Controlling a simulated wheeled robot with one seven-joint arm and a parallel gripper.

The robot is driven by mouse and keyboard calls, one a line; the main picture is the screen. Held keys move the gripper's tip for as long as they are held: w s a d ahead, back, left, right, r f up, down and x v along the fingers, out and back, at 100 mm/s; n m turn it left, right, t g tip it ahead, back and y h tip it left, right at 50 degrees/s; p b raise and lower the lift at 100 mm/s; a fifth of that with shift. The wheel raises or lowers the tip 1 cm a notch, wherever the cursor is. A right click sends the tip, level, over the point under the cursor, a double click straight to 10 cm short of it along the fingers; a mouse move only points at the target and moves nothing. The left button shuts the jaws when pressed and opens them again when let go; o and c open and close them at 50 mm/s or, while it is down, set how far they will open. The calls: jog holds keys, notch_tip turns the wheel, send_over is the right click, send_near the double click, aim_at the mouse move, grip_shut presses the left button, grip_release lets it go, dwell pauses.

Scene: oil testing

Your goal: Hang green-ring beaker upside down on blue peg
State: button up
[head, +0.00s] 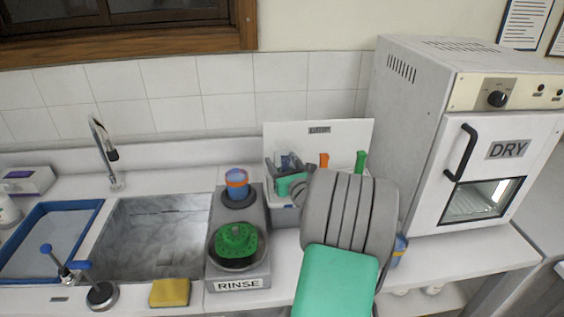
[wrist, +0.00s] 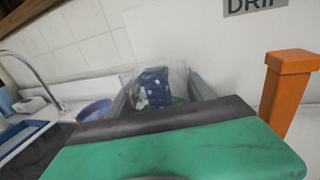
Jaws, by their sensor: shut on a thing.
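My gripper (head: 284,181) is shut on a clear beaker (head: 287,160) in front of the white drip board (head: 341,136). In the wrist view the beaker (wrist: 177,84) is between the grey fingers (wrist: 160,97), with a little green showing low on it. A dark blue patch with white marks shows in or through the glass. I cannot tell whether this is the blue peg, or whether the beaker touches a peg. An orange peg (head: 324,159) and a green peg (head: 361,161) stand out from the board to the right. The orange peg is close in the wrist view (wrist: 287,95).
A RINSE station (head: 239,284) with a green brush disc (head: 235,240) and a blue-and-orange item (head: 237,183) stands left of my arm. Further left are the sink (head: 150,240) and faucet (head: 104,150). A DRY oven (head: 420,130) stands right. A yellow sponge (head: 170,292) lies in front.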

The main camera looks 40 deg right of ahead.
jog(key=shift+f, duration=0.2)
jog(key=o, duration=1.5)
jog(key=shift+c, duration=0.2)
jog(key=shift+s, duration=0.15)
